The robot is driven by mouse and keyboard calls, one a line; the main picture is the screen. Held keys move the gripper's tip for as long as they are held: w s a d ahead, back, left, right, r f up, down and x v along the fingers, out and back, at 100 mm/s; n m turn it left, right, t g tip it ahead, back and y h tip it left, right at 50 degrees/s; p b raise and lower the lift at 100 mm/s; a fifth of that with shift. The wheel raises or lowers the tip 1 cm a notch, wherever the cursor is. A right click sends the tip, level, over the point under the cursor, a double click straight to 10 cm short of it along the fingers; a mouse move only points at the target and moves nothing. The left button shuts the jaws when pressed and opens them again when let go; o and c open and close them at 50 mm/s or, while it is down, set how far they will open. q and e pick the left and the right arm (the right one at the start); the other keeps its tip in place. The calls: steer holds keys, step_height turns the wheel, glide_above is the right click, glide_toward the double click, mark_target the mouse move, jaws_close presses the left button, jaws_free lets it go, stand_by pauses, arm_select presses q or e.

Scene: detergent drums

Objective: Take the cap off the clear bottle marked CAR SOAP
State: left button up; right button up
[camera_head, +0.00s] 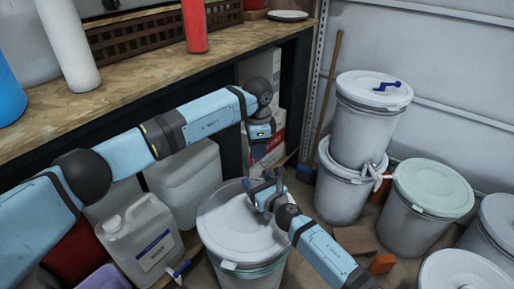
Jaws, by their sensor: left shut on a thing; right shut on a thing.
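My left arm reaches across from the left and bends down, with its gripper (262,169) above the white lid of a drum (238,222). My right arm comes in from the lower right, with its gripper (264,191) just below the left one, over the same lid. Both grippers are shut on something. They are close together and small, so what each holds is too hidden to make out. I cannot pick out a clear bottle marked CAR SOAP or its cap. A whitish jug (128,247) with an unreadable label stands on the floor at the lower left.
A wooden bench (60,116) runs along the back left, with a red bottle (195,25) and a white bottle (68,45). Two stacked drums (368,125) stand right of the grippers; more lidded drums (420,232) fill the right. A red-white carton (268,152) is behind.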

arm_select(q)
steer(key=shift+r, duration=1.85)
arm_select(e)
steer(key=o, duration=1.8)
